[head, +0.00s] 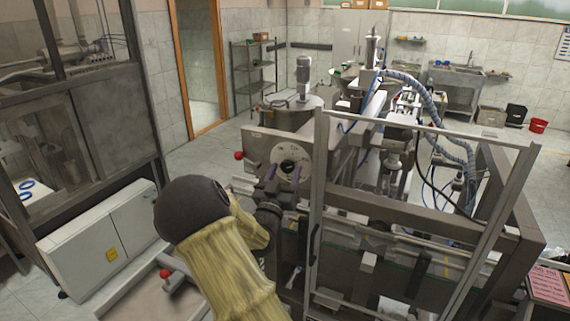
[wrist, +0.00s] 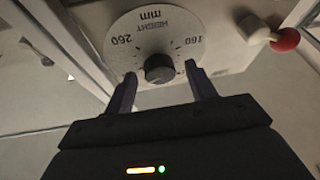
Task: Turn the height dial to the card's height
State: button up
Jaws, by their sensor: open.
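The height dial is a pale round plate (wrist: 157,35) marked "HEIGHT mm" with 160 and 260, upside down in the wrist view. A dark knob (wrist: 159,69) sits at its middle. In the head view the dial (head: 289,164) is on the machine's front panel, partly behind my gripper. My gripper (wrist: 160,82) is open, with one finger on each side of the knob and gaps to both. Whether the fingertips reach around the knob I cannot tell. A pink card (head: 548,286) is at the lower right of the head view; its text is too small to read.
A red ball-ended lever (wrist: 285,40) sticks out beside the dial; it also shows in the head view (head: 239,155). A metal guard frame (head: 317,200) stands just right of my gripper. A grey cabinet (head: 100,240) is at the left.

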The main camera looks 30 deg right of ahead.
jog(key=shift+w+d+r, duration=0.2)
jog(key=shift+w+d, duration=0.1)
jog(key=shift+d, duration=0.05)
jog(key=shift+c, duration=0.5)
